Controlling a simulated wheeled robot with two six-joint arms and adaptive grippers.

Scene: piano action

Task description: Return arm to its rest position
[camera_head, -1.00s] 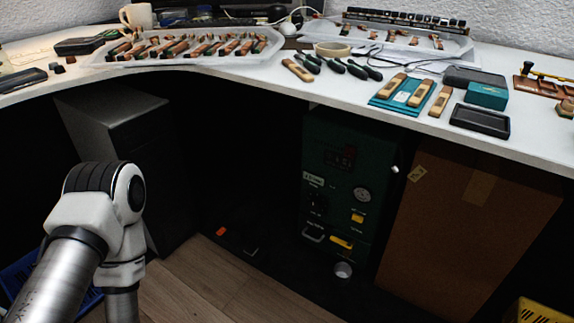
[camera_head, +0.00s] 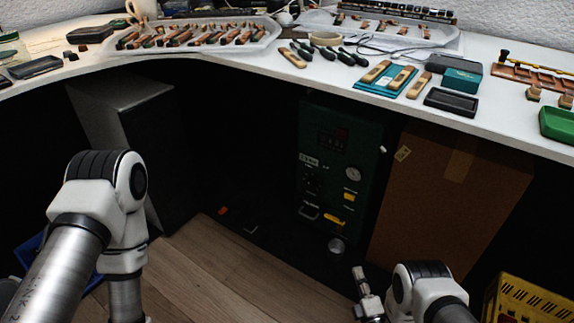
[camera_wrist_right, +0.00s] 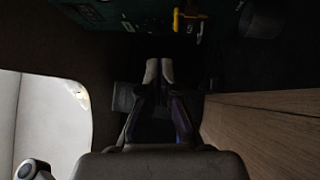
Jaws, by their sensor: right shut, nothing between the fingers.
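My right arm shows at the lower right of the head view, low in front of the desk. Its gripper (camera_head: 359,274) points up and away from the floor, with its fingertips together and nothing held. In the right wrist view the same gripper (camera_wrist_right: 159,70) is shut and empty, in front of the dark space under the desk. My left arm (camera_head: 105,210) stands at the lower left of the head view; its gripper is out of the frame.
The curved white desk (camera_head: 230,72) holds trays of piano parts, tools and a black tray (camera_head: 451,102). A yellow crate (camera_head: 525,300) is at lower right. Wooden floor (camera_head: 215,270) is clear.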

